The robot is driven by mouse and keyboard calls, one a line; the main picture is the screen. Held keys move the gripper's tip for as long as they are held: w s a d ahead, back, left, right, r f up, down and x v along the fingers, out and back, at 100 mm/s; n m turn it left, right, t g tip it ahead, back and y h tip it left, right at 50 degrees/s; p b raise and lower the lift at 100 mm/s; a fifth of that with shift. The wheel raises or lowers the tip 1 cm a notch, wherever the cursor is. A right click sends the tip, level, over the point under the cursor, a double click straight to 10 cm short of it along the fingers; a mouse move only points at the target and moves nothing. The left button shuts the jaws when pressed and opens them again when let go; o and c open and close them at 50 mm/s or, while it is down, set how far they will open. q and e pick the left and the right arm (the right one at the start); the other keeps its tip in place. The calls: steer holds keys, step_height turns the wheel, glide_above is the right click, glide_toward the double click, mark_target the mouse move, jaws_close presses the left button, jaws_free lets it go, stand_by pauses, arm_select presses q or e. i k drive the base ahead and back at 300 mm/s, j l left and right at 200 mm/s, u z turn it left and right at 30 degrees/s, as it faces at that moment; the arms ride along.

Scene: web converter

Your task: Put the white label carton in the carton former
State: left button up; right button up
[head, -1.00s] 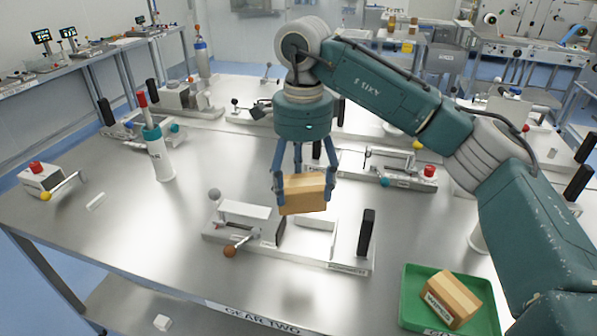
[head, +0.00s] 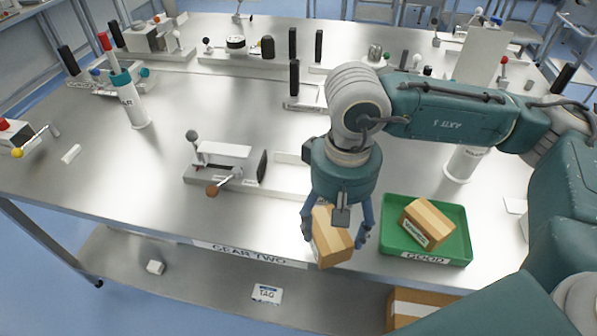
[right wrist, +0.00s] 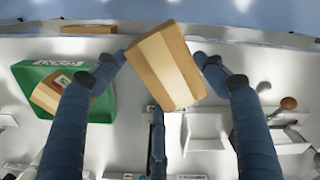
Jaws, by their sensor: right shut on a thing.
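My right gripper (head: 337,235) is shut on a tan carton (head: 330,248) with a lighter tape stripe, held tilted at the table's front edge. It also shows in the right wrist view (right wrist: 165,65), between the fingers; I see no label on its visible faces. A second tan carton (head: 427,224) with a white label lies in a green tray (head: 458,212) to the right of the gripper. A grey fixture with a white block and knobbed levers (head: 222,163) stands to the left, apparently the carton former; its name is not readable. My left gripper is not in view.
A white bottle with a teal band (head: 133,108) and a red-buttoned box (head: 14,134) stand at the left. More fixtures line the back of the table. A lower shelf holds a TAG card (head: 267,293) and a brown box (head: 405,306).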

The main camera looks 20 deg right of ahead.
mark_target(289, 177)
steer(key=i+j+z, duration=0.15)
steer(key=z, duration=1.5)
steer(key=j+z, duration=0.15)
steer(key=j, duration=1.55)
